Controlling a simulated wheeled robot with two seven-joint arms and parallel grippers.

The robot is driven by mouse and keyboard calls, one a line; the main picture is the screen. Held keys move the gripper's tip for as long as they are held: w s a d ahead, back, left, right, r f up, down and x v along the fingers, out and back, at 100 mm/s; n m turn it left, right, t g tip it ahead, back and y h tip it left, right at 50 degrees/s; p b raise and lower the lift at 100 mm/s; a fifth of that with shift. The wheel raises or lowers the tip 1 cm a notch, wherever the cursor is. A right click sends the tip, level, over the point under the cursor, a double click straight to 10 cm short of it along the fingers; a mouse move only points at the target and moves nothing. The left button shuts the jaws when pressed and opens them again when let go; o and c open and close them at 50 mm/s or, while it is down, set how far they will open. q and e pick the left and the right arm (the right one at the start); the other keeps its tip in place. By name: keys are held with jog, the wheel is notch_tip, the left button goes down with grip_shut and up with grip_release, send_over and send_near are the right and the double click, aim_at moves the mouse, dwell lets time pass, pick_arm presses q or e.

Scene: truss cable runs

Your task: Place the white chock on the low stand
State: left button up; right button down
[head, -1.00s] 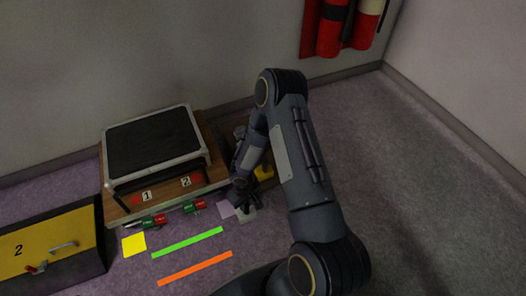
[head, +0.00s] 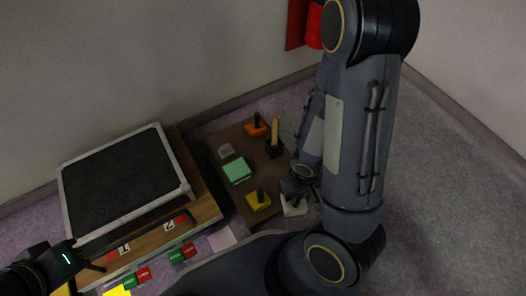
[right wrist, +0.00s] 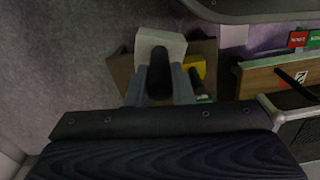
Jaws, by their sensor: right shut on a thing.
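The white chock (head: 295,207) has a black upright handle (right wrist: 158,75). My right gripper (head: 298,190) is shut on that handle. In the right wrist view the white chock (right wrist: 160,43) lies between me and the brown low stand (right wrist: 122,72), overlapping it. In the head view it is at the near right edge of the low stand (head: 229,181); I cannot tell whether it touches the stand. My left gripper (head: 90,264) is at the lower left, apart from the chock; its jaw opening is unclear.
On the stand are a yellow chock (head: 258,202), a green block (head: 237,171), a grey block (head: 226,152), an orange chock (head: 255,130) and a black chock with a wooden handle (head: 275,150). A black-topped platform (head: 122,185) stands left. Open carpet lies right.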

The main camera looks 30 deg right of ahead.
jog(key=shift+w+d, duration=0.1)
jog(key=shift+w, duration=0.05)
jog(key=w+d+f+b, duration=0.1)
jog(key=w+d+f, duration=0.6)
jog(key=w+f, duration=0.4)
jog(key=shift+w+f, duration=0.35)
jog(key=shift+f, duration=0.5)
jog(key=shift+d, duration=0.1)
jog(key=shift+f+b, duration=0.2)
jog(key=shift+b, duration=0.15)
jog(key=c, duration=1.3)
grip_release()
jog(key=shift+o, duration=0.2)
